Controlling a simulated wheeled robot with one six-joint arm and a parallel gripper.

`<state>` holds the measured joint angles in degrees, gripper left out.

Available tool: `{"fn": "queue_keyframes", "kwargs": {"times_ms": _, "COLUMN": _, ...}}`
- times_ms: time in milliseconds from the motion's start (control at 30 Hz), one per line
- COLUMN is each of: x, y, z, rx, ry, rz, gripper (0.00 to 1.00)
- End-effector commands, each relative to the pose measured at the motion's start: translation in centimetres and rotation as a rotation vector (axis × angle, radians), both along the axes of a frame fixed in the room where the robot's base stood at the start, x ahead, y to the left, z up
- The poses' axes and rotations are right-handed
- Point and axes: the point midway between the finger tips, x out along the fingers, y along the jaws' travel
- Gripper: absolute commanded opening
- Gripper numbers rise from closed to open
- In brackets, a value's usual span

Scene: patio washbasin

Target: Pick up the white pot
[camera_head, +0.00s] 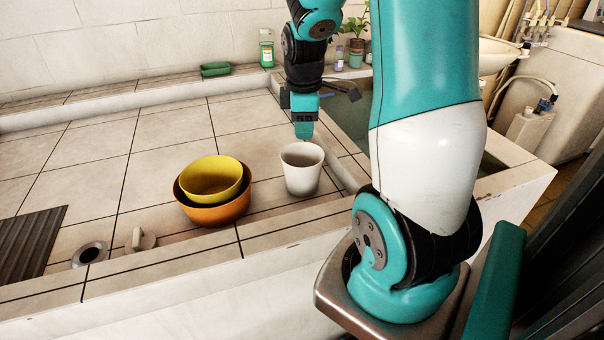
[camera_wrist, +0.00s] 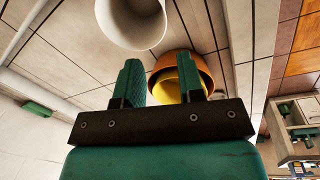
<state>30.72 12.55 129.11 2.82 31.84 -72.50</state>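The white pot (camera_head: 302,169) stands upright on the tiled counter in the head view, right of the stacked bowls. It also shows at the top of the wrist view (camera_wrist: 131,22), cut off by the frame edge, with its open mouth visible. My gripper (camera_head: 304,130) is above and just behind the pot in the head view, pointing down. In the wrist view its two green fingers (camera_wrist: 158,80) are spread apart with nothing between them. The pot lies beyond the fingertips, and I see no contact with it.
A yellow bowl (camera_head: 212,178) sits inside an orange bowl (camera_head: 215,210) close left of the pot. A basin (camera_head: 350,112) lies to the right behind it. A green soap bottle (camera_head: 266,49) stands on the back ledge. The tiles left of the bowls are mostly clear.

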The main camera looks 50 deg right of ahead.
Motion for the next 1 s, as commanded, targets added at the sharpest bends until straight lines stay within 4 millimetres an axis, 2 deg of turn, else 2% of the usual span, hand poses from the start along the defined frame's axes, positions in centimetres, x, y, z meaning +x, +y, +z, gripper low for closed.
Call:
{"fn": "queue_keyframes", "kwargs": {"times_ms": 100, "x": 0.1, "y": -0.1, "z": -3.0, "rx": 0.005, "ry": 0.006, "rz": 0.001, "gripper": 0.35}}
{"fn": "queue_keyframes", "kwargs": {"times_ms": 333, "x": 0.5, "y": -0.4, "z": -8.0, "rx": 0.005, "ry": 0.005, "rz": 0.001, "gripper": 0.35}}
{"fn": "queue_keyframes", "kwargs": {"times_ms": 433, "x": 0.7, "y": -0.6, "z": -9.4, "rx": 0.004, "ry": 0.003, "rz": 0.001, "gripper": 0.35}}
{"fn": "queue_keyframes", "kwargs": {"times_ms": 667, "x": 0.8, "y": -0.7, "z": -11.0, "rx": 0.004, "ry": 0.001, "rz": 0.001, "gripper": 0.35}}
{"fn": "queue_keyframes", "kwargs": {"times_ms": 900, "x": 1.0, "y": -0.8, "z": -14.6, "rx": 0.004, "ry": 0.001, "rz": 0.0, "gripper": 0.35}}
{"fn": "queue_keyframes", "kwargs": {"times_ms": 1000, "x": 1.1, "y": -0.9, "z": -15.3, "rx": 0.004, "ry": 0.0, "rz": 0.001, "gripper": 0.35}}
